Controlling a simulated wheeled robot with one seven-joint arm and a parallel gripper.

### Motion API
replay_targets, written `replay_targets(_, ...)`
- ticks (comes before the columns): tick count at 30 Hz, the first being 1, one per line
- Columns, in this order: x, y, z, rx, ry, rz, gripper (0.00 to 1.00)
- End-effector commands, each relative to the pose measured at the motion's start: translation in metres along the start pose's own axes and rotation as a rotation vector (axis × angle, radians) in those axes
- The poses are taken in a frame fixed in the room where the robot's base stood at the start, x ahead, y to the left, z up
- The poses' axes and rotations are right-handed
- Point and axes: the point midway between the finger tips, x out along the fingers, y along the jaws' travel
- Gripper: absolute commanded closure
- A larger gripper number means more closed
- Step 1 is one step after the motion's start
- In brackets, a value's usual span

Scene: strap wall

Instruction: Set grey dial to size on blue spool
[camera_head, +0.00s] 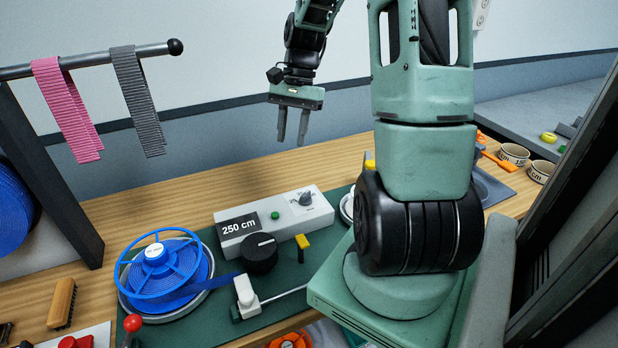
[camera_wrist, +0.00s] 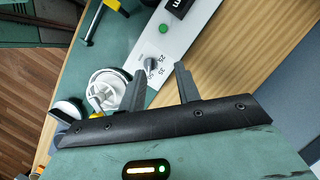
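The grey dial (camera_head: 305,199) is a small pointer knob with a printed scale, on the right part of a white control box (camera_head: 285,206). In the wrist view the grey dial (camera_wrist: 151,64) appears between and just beyond my fingertips. My gripper (camera_head: 291,143) is open and empty, pointing down above and behind the box, clear of the dial. The fingers also show apart in the wrist view (camera_wrist: 158,70). The blue spool (camera_head: 165,268) lies at the left of the green board, with a white hub label (camera_head: 155,251) too small to read.
The box has a "250 cm" display (camera_head: 239,226) and a green button (camera_head: 275,216). A black knob (camera_head: 260,252) and yellow-handled lever (camera_head: 302,243) stand in front. A white spool (camera_wrist: 107,88) is right of the box. Pink (camera_head: 68,108) and grey straps (camera_head: 137,100) hang from a bar at left.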

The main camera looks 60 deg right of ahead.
Motion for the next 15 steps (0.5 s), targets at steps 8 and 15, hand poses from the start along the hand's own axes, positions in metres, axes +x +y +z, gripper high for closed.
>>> replay_targets(8,-0.029,0.049,-0.052,0.268,-0.045,-0.065,0.67)
replay_targets(15,-0.010,0.051,-0.053,0.283,-0.050,-0.066,0.67)
